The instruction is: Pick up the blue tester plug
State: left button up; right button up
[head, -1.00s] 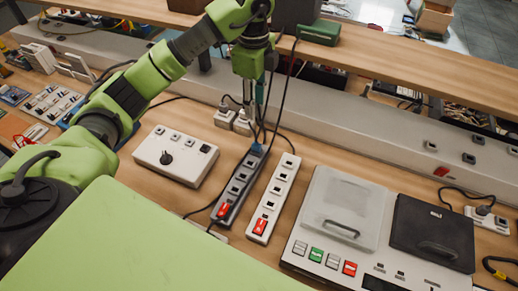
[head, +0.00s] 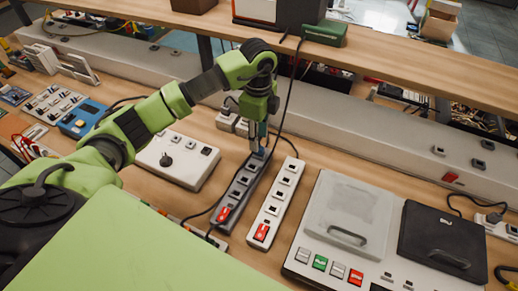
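My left gripper (head: 256,138) points down at the far end of the dark grey power strip (head: 241,187). The blue tester plug (head: 260,154) shows as a small blue patch just under the fingertips, at the strip's far end. The fingers look close together around or just above the plug; whether they grip it cannot be told at this size. My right gripper is not in view.
A white power strip (head: 275,205) lies close to the right of the dark one. A white control box (head: 178,158) is to the left, a tester with a grey lid (head: 349,212) to the right. A shelf (head: 400,62) runs behind. Black cables hang beside the gripper.

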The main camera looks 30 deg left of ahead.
aim_at(259, 152)
pick_arm(q)
notch_tip(259, 152, down, 4)
jog(key=shift+f+p, duration=0.15)
jog(key=shift+p, duration=0.9)
jog(key=shift+w+f, duration=0.1)
jog(key=shift+f, duration=0.45)
grip_shut()
